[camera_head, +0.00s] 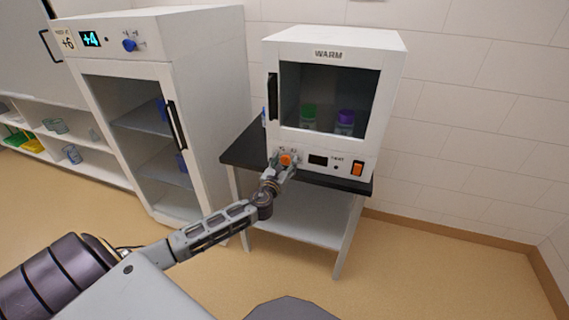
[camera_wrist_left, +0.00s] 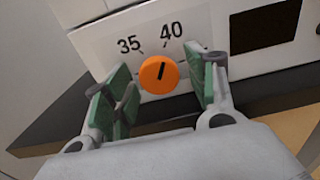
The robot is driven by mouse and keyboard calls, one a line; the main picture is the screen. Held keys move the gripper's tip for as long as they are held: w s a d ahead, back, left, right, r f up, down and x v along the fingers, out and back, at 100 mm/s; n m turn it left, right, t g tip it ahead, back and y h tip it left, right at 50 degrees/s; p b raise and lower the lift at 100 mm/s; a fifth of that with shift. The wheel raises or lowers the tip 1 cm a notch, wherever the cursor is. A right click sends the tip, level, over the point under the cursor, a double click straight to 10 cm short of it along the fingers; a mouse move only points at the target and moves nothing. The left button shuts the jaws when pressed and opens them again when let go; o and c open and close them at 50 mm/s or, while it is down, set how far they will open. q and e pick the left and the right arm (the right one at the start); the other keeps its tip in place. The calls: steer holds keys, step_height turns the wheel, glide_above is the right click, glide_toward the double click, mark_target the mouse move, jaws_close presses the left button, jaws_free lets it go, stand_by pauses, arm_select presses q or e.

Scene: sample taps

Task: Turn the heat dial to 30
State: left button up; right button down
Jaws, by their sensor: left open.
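The heat dial (camera_head: 287,159) is a round orange knob on the lower front of the white cabinet marked WARM (camera_head: 334,88). In the left wrist view the orange dial (camera_wrist_left: 158,75) has a dark pointer line, tilted slightly right of upright. Labels 35 and 40 show above it; no 30 label is visible there. My left gripper (camera_head: 281,168) is open at the dial, and in the left wrist view its green-padded fingers (camera_wrist_left: 160,90) stand on either side of the dial, apart from it. My right gripper is not in view.
A dark display (camera_head: 318,160) and an orange rocker switch (camera_head: 357,169) sit right of the dial. The cabinet stands on a black-topped table (camera_head: 246,152). A tall white fridge (camera_head: 160,110) showing +4 stands left. The floor at right is clear.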

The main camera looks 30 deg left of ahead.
arm_select(q)
steer(key=shift+c, duration=0.2)
steer(key=c, duration=0.7)
steer(key=shift+c, duration=1.4)
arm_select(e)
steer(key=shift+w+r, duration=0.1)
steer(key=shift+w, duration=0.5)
